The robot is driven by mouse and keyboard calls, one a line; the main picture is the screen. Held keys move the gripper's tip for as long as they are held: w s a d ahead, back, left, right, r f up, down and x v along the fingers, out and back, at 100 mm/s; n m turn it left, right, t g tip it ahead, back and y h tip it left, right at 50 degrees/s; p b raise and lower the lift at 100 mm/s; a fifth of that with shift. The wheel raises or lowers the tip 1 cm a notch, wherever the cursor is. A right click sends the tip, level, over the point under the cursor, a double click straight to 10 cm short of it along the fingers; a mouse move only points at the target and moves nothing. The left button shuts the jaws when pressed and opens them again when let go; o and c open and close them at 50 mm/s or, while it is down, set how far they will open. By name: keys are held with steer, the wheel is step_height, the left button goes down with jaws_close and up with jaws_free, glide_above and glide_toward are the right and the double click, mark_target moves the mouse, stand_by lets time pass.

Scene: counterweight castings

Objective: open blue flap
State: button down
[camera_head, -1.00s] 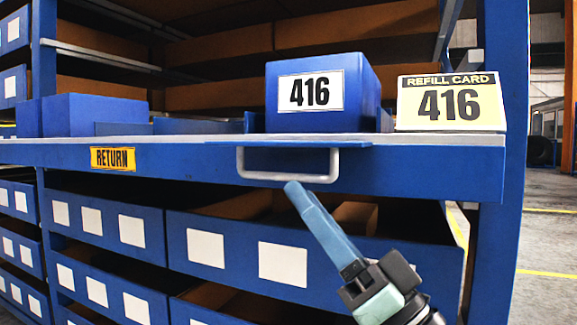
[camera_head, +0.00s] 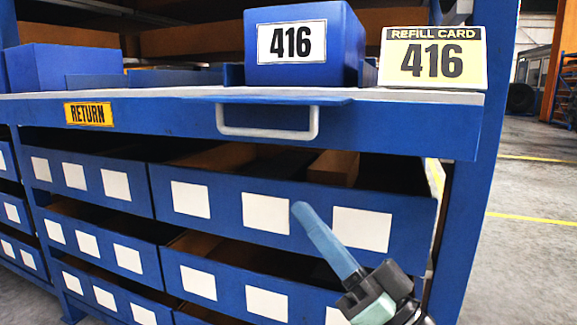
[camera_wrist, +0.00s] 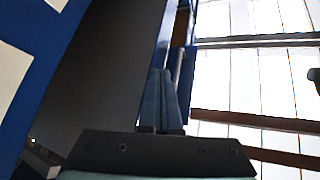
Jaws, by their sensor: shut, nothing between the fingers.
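The blue flap (camera_head: 279,100) shows in the head view as a thin blue plate jutting from the front edge of the shelf. A grey U-shaped handle (camera_head: 268,134) hangs at its front. My gripper (camera_head: 300,208) is shut and empty, its blue-grey fingers pointing up and left. In the picture its tips lie below the handle, clearly apart from it, in front of a labelled blue bin.
A blue box marked 416 (camera_head: 345,40) and a yellow refill card (camera_head: 433,58) stand on the shelf. A yellow RETURN label (camera_head: 88,114) is on the shelf front. Rows of labelled blue bins (camera_head: 230,218) fill the space below. Open floor (camera_head: 530,250) lies right.

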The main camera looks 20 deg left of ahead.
steer(key=w+a+f+h+p, duration=0.3)
steer(key=f+h+p, duration=0.15)
steer(key=f, duration=0.25)
steer(key=w+a+f+h+p, duration=0.4)
steer(key=f+h, duration=0.2)
steer(key=f, duration=0.1)
steer(key=s+d+f+n+g+h+p, duration=0.25)
steer(key=d+f+n+h+p, duration=0.45)
steer(key=h+p, duration=0.4)
steer(key=s+d+r+n+t+h+p, duration=0.2)
steer(key=s+r+n+t+h+p, duration=0.35)
steer(key=r+n+p, duration=0.4)
steer(key=s+a+r+n+t+y+p, duration=0.2)
steer(key=s+a+r+n+t+p, duration=0.15)
steer(key=r+n, duration=0.3)
steer(key=s+a+r+n+t+y+p, duration=0.2)
steer(key=a+r+n+t+p, duration=0.1)
steer(key=a+r+n+p, duration=0.3)
steer(key=a+r+b+x, duration=0.1)
steer(key=b+x, duration=0.1)
steer(key=x, duration=0.8)
steer(key=shift+s+d+r+p, duration=0.3)
steer(key=shift+s+r+p, duration=0.4)
steer(key=shift+s+d+r+p, duration=0.3)
steer(key=shift+s+r+p, duration=0.35)
steer(key=shift+r, duration=0.05)
